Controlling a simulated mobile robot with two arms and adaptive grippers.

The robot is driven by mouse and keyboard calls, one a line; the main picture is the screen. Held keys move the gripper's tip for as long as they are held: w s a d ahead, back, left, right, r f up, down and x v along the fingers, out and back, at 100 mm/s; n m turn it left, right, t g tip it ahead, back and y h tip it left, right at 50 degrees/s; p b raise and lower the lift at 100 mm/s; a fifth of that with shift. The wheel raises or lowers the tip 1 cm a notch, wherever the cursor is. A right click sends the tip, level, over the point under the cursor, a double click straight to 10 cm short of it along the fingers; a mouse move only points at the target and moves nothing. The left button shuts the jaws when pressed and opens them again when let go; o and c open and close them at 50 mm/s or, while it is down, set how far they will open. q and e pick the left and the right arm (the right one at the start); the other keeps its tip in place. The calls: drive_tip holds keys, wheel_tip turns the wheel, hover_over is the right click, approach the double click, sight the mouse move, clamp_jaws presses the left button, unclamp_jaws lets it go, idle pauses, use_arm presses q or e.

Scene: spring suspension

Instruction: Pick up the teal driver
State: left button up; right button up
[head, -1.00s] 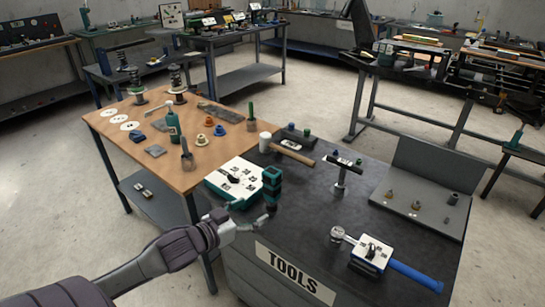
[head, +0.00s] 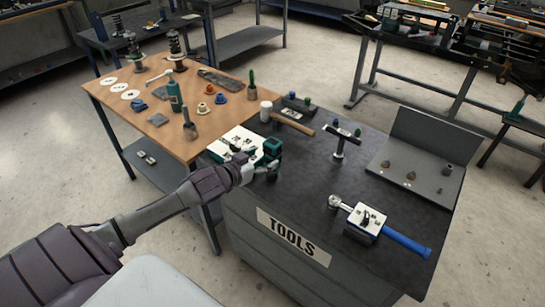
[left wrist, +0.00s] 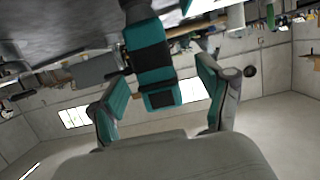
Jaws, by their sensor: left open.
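The teal driver (head: 272,148), teal with black bands, stands on the dark tool bench at its left front edge. It also shows in the left wrist view (left wrist: 150,58), with its block-shaped end towards the camera. My left gripper (head: 258,168) is at the driver in the head view and partly covers it. In the left wrist view my left gripper (left wrist: 160,72) is open, one teal-padded finger on each side of the driver, with a visible gap on both sides. My right gripper is not in view.
A white card with a dial (head: 235,143) lies just left of the driver. A wooden-topped table (head: 205,150) adjoins on the left.

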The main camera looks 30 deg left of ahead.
sight(270, 148)
use_arm(q)
drive_tip(key=x, duration=0.3)
drive_tip(key=shift+w+d+f+p, duration=0.3)
drive_tip(key=shift+d+p, duration=0.1)
drive_tip(key=shift+w+f, duration=0.25)
drive_tip(key=shift+w, duration=0.2)
drive_tip(key=shift+s, duration=0.1)
drive_tip(key=shift+c, duration=1)
drive_tip(key=c, duration=1.1)
drive_tip(key=shift+r, duration=0.15)
clamp_jaws()
drive_tip(key=shift+r, duration=0.5)
drive_tip(key=r, duration=0.1)
drive_tip(key=d+r+b, duration=0.1)
drive_tip(key=r, duration=0.1)
drive_tip(key=shift+r, duration=0.2)
drive_tip(key=s+d+r+b, duration=0.1)
drive_tip(key=d+r, duration=0.5)
drive_tip(key=d, duration=0.4)
drive_tip(key=shift+s+d+r, duration=0.25)
drive_tip(key=shift+d+r, duration=0.05)
